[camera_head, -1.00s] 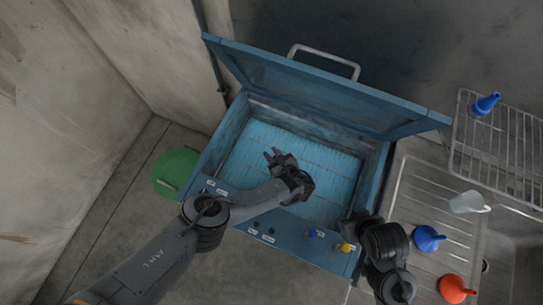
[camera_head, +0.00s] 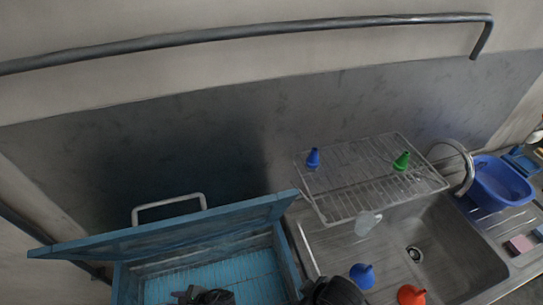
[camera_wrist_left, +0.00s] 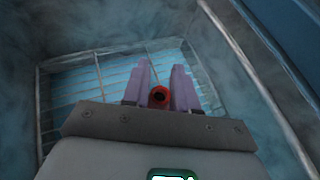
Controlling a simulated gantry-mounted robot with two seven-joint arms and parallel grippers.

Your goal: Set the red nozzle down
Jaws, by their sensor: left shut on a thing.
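The red nozzle (camera_wrist_left: 159,97) shows between the two purple fingers of my left gripper (camera_wrist_left: 160,68) in the left wrist view, with its round dark opening facing the camera. The gripper is shut on it. Beyond the fingertips is a wire rack (camera_wrist_left: 85,78) in the blue tub; I cannot tell whether the nozzle touches it. In the head view the left hand shows only in part at the bottom edge, inside the open blue cabinet (camera_head: 288,268), and the nozzle is not visible there. My right gripper is out of view; only a dark piece of that arm shows.
The cabinet lid (camera_head: 165,232) stands open. To the right are a wire shelf (camera_head: 335,205) with a blue nozzle (camera_head: 313,158) and a green nozzle (camera_head: 402,161), a clear cup (camera_head: 366,223), a blue funnel (camera_head: 362,275), an orange funnel (camera_head: 411,295) and a sink (camera_head: 440,245).

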